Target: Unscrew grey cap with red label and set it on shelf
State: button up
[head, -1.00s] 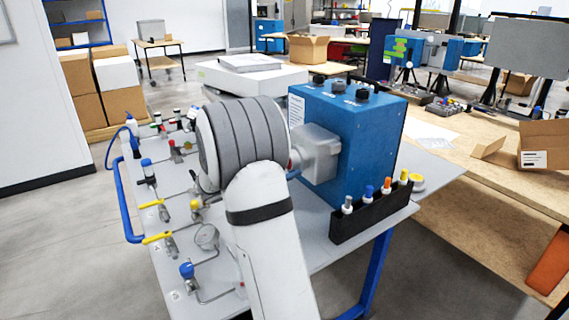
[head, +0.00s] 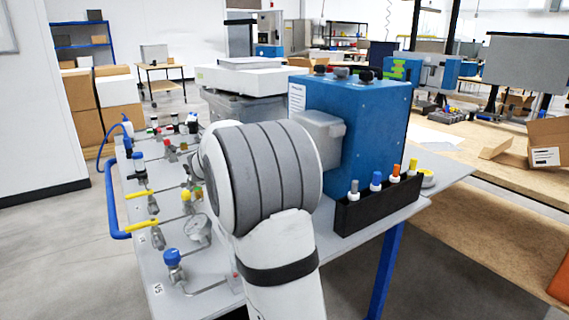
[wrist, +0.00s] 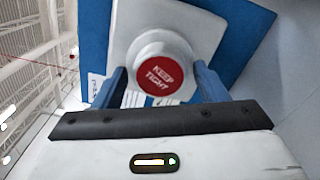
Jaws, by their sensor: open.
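The grey cap with a red label (wrist: 163,66) reading "KEEP TIGHT" shows in the wrist view, on the front of a grey housing (wrist: 190,22) fixed to a blue analyser box (head: 376,130). My gripper (wrist: 160,85) is open, with one blue-grey finger on each side of the cap's lower part. I cannot tell whether the fingers touch the cap. In the head view the housing (head: 322,138) shows on the box's left face, but my arm hides the cap and the gripper there.
A black holder (head: 375,208) with several colour-topped vials stands before the box. Valves and a gauge (head: 198,228) crowd the panel's left side, with a blue rail (head: 112,200) at its edge. Dark knobs (head: 342,72) top the box. A grey container (head: 240,108) stands behind my arm.

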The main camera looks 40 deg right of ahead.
jog(key=m+b, duration=1)
jog(key=b, duration=0.1)
jog(key=m+b, duration=0.5)
jog(key=m, duration=0.1)
jog(key=shift+r, duration=0.25)
